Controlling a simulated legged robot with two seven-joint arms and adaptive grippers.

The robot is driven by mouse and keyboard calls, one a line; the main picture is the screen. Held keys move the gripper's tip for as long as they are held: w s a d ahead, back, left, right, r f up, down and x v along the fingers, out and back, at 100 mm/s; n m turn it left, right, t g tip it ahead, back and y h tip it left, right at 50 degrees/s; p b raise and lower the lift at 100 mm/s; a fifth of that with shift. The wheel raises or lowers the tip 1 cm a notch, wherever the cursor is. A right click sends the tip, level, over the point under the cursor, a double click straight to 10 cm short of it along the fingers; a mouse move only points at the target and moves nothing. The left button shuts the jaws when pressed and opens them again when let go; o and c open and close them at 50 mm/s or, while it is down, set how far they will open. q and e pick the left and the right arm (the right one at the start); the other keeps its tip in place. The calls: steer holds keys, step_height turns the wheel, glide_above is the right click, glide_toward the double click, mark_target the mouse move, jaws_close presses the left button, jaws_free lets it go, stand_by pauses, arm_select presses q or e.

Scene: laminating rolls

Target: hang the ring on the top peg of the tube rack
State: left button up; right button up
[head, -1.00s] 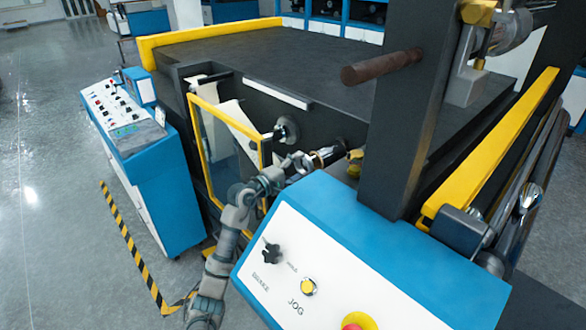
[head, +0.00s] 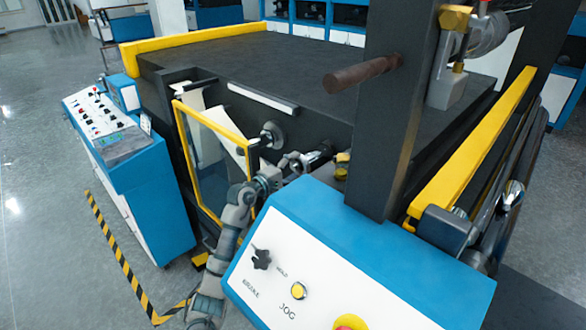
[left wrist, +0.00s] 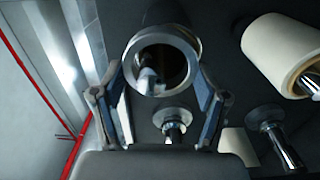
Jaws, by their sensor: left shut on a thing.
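My left gripper (head: 296,164) reaches in from the left in the head view, between the yellow-framed door and the blue control box. In the left wrist view its two fingers (left wrist: 158,82) are shut on a silver ring (left wrist: 192,47). The ring faces the camera, with a dark cylinder behind it. A bright metal shaft end (left wrist: 147,82) shows inside the ring's opening; I cannot tell whether the ring is around it. Chrome-tipped pegs (left wrist: 172,130) show lower down. In the head view the ring is too small to make out clearly. My right gripper is not visible.
A cream roll (left wrist: 285,55) is at the right of the wrist view. The yellow-framed door (head: 210,160) stands left of my arm. The blue control box (head: 335,235) and a dark upright post (head: 385,120) are close on the right. A brown rod (head: 362,74) juts from the post.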

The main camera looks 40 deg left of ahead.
arm_select(q)
steer(key=o, duration=1.2)
steer(key=shift+s, duration=0.1)
steer(key=shift+s, duration=0.3)
steer(key=s, duration=0.7)
steer(key=s+a, duration=0.1)
steer(key=s, duration=0.3)
steer(key=shift+a, duration=0.1)
steer(key=shift+f, duration=0.1)
